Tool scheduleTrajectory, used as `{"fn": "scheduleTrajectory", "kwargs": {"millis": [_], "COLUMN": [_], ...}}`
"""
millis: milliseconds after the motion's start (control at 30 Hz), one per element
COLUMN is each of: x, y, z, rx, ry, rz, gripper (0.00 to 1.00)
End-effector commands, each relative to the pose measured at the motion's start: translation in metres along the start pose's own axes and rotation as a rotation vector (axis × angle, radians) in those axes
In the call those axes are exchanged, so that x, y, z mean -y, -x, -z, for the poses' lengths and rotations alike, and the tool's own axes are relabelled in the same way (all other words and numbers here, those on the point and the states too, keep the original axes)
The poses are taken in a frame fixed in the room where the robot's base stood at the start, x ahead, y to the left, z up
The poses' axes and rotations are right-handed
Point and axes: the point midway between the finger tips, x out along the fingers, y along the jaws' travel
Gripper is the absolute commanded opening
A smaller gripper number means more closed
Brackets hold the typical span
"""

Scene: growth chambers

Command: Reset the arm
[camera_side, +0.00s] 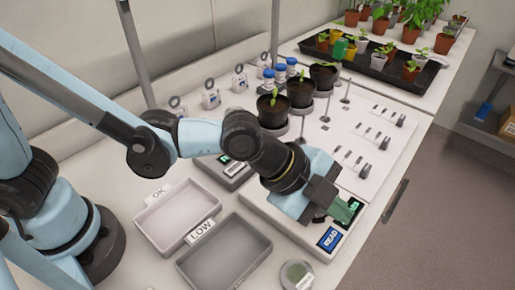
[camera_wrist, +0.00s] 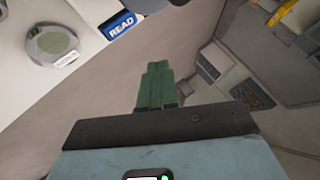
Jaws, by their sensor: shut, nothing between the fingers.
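My gripper (camera_side: 343,211) has green fingers and is at the right end of my outstretched arm in the side view. It is over the right part of a white device with a blue READ label (camera_side: 330,239). In the wrist view my gripper (camera_wrist: 158,68) shows its green fingers together with nothing between them. The READ label (camera_wrist: 122,25) also shows there at the upper left, apart from the fingers. Whether the fingertips touch the device cannot be told.
An OK tray (camera_side: 151,237) and a LOW tray (camera_side: 188,270) stand empty near my base. A round greenish disc (camera_side: 297,275) lies in front of the device. Potted seedlings (camera_side: 272,110) stand behind my gripper. A black plant tray (camera_side: 415,88) is at the back. The floor is right of the bench edge.

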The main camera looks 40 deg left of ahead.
Motion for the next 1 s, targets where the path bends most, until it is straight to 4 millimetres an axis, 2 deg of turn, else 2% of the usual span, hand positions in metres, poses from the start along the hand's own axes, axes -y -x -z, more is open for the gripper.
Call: {"fn": "scheduleTrajectory", "kwargs": {"millis": [300,433,567,700,833,1000], "x": [0.001,0.013,0.033,0.047,0.047,0.032], "y": [0.001,0.015,0.046,0.091,0.135,0.186], "z": [-0.002,-0.02,-0.058,-0.109,-0.155,-0.206], "rx": [0.004,0.04,0.112,0.205,0.284,0.365], "ry": [0.008,0.096,0.289,0.563,0.833,1.164], "rz": [0.002,0.024,0.075,0.159,0.256,0.397], "gripper": [0.0,0.0,0.0,0.0,0.0,0.0]}}
